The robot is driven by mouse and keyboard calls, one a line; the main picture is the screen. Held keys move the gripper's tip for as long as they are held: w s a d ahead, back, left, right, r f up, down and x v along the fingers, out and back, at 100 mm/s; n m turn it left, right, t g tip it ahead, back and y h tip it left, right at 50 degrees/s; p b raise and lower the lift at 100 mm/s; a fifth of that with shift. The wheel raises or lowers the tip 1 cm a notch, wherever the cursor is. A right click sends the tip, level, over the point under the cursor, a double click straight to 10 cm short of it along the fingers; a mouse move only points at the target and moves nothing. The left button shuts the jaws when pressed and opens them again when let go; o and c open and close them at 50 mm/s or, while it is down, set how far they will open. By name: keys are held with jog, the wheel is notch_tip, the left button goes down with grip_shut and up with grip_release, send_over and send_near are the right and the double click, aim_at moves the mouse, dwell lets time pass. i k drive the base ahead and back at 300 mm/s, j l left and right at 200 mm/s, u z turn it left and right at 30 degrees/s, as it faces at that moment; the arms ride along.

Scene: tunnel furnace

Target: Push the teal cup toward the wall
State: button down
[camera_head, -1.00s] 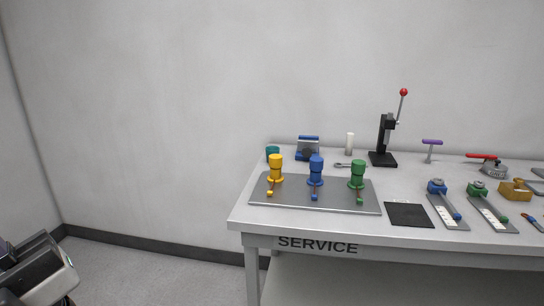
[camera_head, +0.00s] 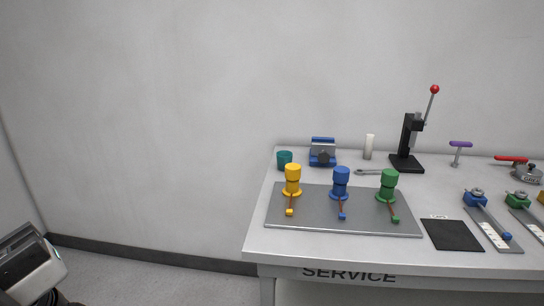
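The teal cup (camera_head: 285,160) stands at the back left corner of the service table (camera_head: 258,232), behind the yellow valve. The wall (camera_head: 190,110) rises behind the table. A dark and light grey part of my arm (camera_head: 32,272) shows at the lower left, well away from the table and the cup. My gripper's fingers cannot be made out there.
A grey plate (camera_head: 370,226) with yellow (camera_head: 292,180), blue (camera_head: 341,183) and green (camera_head: 389,184) valves lies in front of the cup. A blue vise (camera_head: 322,152) stands to its right. A black press (camera_head: 407,150) stands farther right. The floor left of the table is clear.

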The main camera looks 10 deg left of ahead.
aim_at(283, 158)
jog(key=i+j, duration=1.55)
jog(key=j, duration=0.15)
jog(key=i+j+z, duration=0.2)
jog(key=z, duration=0.15)
jog(key=i+j+z, duration=0.15)
jog(key=j+z, duration=0.15)
jog(key=z, duration=0.85)
